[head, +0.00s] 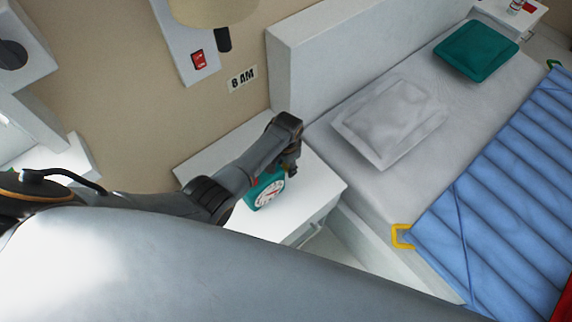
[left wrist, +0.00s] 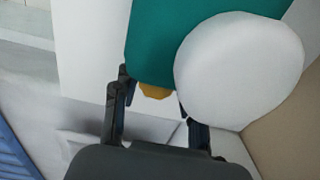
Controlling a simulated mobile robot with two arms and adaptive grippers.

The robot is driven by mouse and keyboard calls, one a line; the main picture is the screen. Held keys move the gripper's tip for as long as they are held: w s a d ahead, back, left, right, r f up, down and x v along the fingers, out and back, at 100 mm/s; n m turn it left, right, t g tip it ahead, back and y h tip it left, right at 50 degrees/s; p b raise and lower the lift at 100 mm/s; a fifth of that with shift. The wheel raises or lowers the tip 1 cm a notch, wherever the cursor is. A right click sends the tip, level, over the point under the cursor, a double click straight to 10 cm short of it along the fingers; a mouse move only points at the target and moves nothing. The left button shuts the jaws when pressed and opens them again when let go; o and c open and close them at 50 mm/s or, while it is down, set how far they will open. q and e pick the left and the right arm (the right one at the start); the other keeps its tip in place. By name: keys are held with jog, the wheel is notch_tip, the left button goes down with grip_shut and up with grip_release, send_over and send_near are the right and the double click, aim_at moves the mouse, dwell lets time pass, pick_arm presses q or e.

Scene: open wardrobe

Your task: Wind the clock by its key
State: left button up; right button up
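The teal clock (head: 265,194) with a white dial stands on the white bedside cabinet. My left gripper (head: 291,164) is at the clock's upper right side and partly covers it in the head view. In the left wrist view the teal clock body (left wrist: 165,40) fills the top middle. The gold key (left wrist: 156,91) pokes out from its edge. My left gripper (left wrist: 155,100) shows there with its fingers apart, one on each side of the key. I cannot tell whether either finger touches it. My right gripper is not in view.
The cabinet (head: 318,188) has some clear top around the clock. A bed with a grey pillow (head: 388,120) and blue quilt (head: 510,190) is to the right. A wall lamp (head: 212,10) and an "8 AM" sign (head: 242,79) are above. A white round object (left wrist: 240,70) is beside the clock body.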

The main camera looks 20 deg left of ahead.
aim_at(286, 166)
pick_arm(q)
jog(key=shift+o, duration=0.9)
jog(key=shift+r, duration=0.15)
notch_tip(286, 166, up, 12)
jog(key=shift+d, duration=0.2)
